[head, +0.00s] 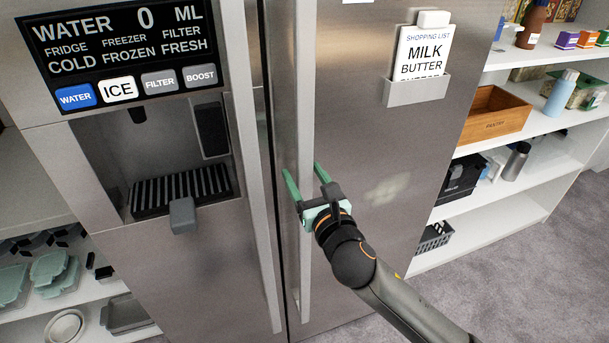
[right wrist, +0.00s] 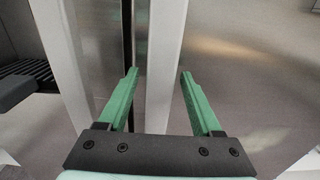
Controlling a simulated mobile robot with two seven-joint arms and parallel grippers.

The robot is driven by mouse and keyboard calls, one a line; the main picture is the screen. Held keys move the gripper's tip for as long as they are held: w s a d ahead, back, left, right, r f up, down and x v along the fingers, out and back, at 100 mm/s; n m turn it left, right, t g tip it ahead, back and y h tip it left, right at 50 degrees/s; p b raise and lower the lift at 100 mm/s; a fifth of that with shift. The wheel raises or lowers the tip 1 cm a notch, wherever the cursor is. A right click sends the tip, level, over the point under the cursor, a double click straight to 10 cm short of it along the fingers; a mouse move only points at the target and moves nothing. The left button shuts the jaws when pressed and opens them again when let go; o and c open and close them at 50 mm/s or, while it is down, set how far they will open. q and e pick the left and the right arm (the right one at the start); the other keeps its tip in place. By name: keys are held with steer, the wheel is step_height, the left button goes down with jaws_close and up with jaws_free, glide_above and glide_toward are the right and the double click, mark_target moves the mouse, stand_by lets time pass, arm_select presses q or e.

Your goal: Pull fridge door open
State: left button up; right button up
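The steel side-by-side fridge has a right door (head: 385,170) and a left door (head: 225,270) with a dispenser; both look closed. The right door's long vertical handle (head: 305,120) stands beside the dark gap between the doors. My right gripper (head: 304,177) is at this handle at mid-height, its green fingers apart. In the right wrist view the right door handle (right wrist: 165,60) runs up between the two open fingertips (right wrist: 158,75), with a visible space on the right side. Whether a finger touches it I cannot tell. My left gripper is not in view.
The left door's handle (head: 250,170) runs parallel, close to the left of my right gripper. White shelves (head: 500,215) with a wooden crate (head: 495,114) and bottles stand to the right. More shelves (head: 60,300) are at lower left. The grey floor (head: 520,280) at lower right is clear.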

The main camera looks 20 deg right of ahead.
jaws_close()
stand_by(0.3)
stand_by(0.9)
